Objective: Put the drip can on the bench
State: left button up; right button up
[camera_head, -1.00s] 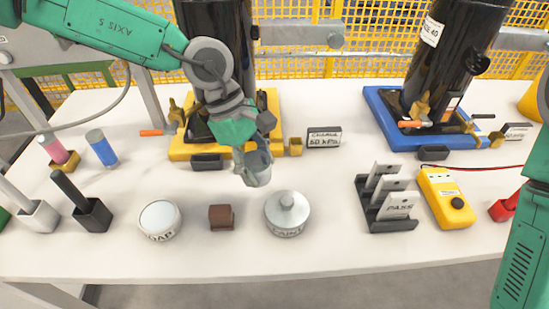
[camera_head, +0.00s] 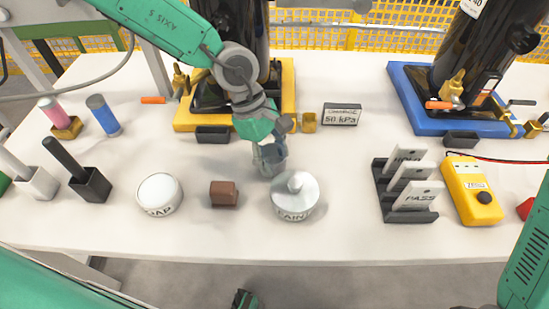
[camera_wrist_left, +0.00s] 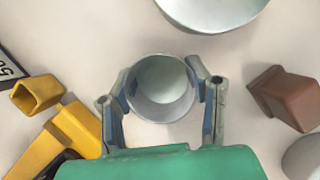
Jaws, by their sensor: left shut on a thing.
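The drip can (camera_head: 271,163) is a small grey open-topped cup. My left gripper (camera_head: 268,142) is shut on it, pointing down over the white bench (camera_head: 330,235), just behind the silver lidded tin. In the left wrist view the can (camera_wrist_left: 160,92) sits between the two fingers (camera_wrist_left: 161,95), with its open mouth towards the camera and nothing clear inside. The can is at or very near the bench top. I cannot tell whether its bottom touches.
The silver tin (camera_head: 295,196) is close in front of the can. A brown block (camera_head: 224,194) and a white round tin (camera_head: 160,194) stand to the left. A yellow base (camera_head: 185,118) with a black cylinder is behind. A card rack (camera_head: 405,190) and yellow meter (camera_head: 472,190) stand right.

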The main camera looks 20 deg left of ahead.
pick_arm(q)
jog(key=o, duration=1.2)
jog(key=shift+f, duration=0.1)
jog(key=shift+o, duration=0.2)
jog(key=p+v, duration=0.3)
jog(key=v, duration=0.9)
